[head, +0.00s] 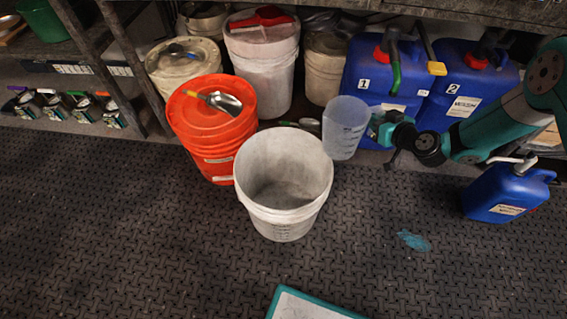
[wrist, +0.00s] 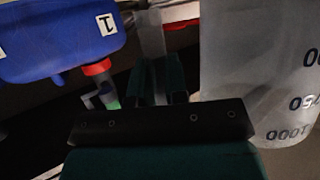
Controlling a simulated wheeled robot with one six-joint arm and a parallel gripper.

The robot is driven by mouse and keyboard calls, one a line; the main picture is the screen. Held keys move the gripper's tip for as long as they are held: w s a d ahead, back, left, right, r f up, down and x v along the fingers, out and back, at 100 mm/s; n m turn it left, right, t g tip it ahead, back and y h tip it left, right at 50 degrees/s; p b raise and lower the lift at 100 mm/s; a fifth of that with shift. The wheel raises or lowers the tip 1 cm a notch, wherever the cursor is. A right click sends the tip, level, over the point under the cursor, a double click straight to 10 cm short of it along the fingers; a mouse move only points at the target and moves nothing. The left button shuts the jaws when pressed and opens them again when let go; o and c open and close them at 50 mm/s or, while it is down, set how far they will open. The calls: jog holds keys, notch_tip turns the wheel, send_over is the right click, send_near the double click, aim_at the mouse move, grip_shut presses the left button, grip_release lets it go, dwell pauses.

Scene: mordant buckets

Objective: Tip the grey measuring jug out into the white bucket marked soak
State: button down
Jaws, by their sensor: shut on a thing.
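The grey measuring jug (head: 345,128) is translucent and hangs in the air, roughly upright, just behind and right of the white bucket's rim in the head view. My gripper (head: 377,128) is at the jug's right side, shut on it. In the wrist view the jug (wrist: 262,75) fills the right, its printed scale numbers upside down, and the fingers (wrist: 158,80) close on what looks like its handle. The white bucket (head: 283,226) stands open on the floor; grey inner walls show, and its marking is too small to read. The jug's contents cannot be seen.
An orange lidded bucket (head: 212,135) with a metal scoop on top stands left of the white bucket. Blue canisters marked 1 (head: 375,85) and 2 (head: 462,85) stand behind. A smaller blue canister (head: 505,192) is at right. The front floor is mostly clear.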

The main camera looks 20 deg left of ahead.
notch_tip(320, 180, up, 6)
jog(key=p, duration=0.4)
jog(key=shift+r, duration=0.1)
jog(key=s+d+r+m+t+h, duration=0.2)
jog(key=s+d+m+h, duration=0.2)
jog(key=d, duration=0.7)
jog(key=s+d+r+m+t+h, duration=0.2)
jog(key=s+d+m+h, duration=0.3)
jog(key=d, duration=0.7)
jog(key=shift+s+m+h, duration=0.2)
jog(key=shift+m+h, duration=0.1)
jog(key=shift+h, duration=0.3)
jog(key=shift+d+f, duration=0.1)
